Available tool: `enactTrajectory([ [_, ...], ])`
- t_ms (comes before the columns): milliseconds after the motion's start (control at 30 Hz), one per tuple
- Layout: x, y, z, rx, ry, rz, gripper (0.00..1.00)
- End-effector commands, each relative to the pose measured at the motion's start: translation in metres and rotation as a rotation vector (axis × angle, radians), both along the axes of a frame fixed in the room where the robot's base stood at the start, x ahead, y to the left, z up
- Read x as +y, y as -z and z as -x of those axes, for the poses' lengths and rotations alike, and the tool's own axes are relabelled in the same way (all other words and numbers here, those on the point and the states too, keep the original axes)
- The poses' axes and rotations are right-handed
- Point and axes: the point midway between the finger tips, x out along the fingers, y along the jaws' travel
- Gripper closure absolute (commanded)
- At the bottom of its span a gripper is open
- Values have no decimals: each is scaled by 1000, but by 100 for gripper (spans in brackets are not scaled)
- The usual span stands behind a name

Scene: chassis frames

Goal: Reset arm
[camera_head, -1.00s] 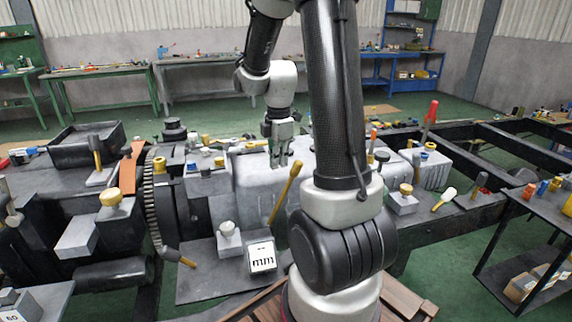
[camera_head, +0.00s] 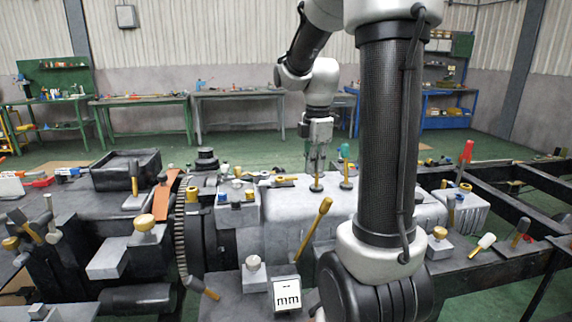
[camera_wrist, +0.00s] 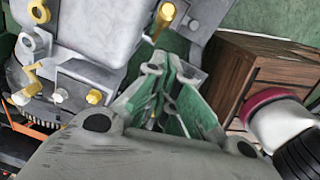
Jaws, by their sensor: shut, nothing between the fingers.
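My gripper (camera_head: 317,178) hangs from my arm in the middle of the head view, fingers pointing down, over the grey machine block (camera_head: 335,210). Its fingers are shut with nothing held. In the wrist view my gripper's green-and-grey fingers (camera_wrist: 168,85) extend from the grey wrist body, with the block's grey casing (camera_wrist: 100,30) beyond at upper left. My arm stands in front of part of the block and hides it.
A black tray (camera_head: 126,170) and loose tools lie at left. Dark rails (camera_head: 530,212) run right. A wooden cabinet (camera_wrist: 265,75) stands right in the wrist view.

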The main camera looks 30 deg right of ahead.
Motion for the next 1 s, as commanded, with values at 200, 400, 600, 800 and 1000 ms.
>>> enactTrajectory([
  [200, 0, 0, 0, 0, 6, 0, 100],
  [400, 1, 2, 2, 1, 283, -16, 100],
  [600, 22, 8, 50, 20, 912, -43, 100],
  [800, 69, -16, 116, -90, 1397, -124, 100],
  [1000, 98, -30, 157, -202, 1418, -230, 100],
])
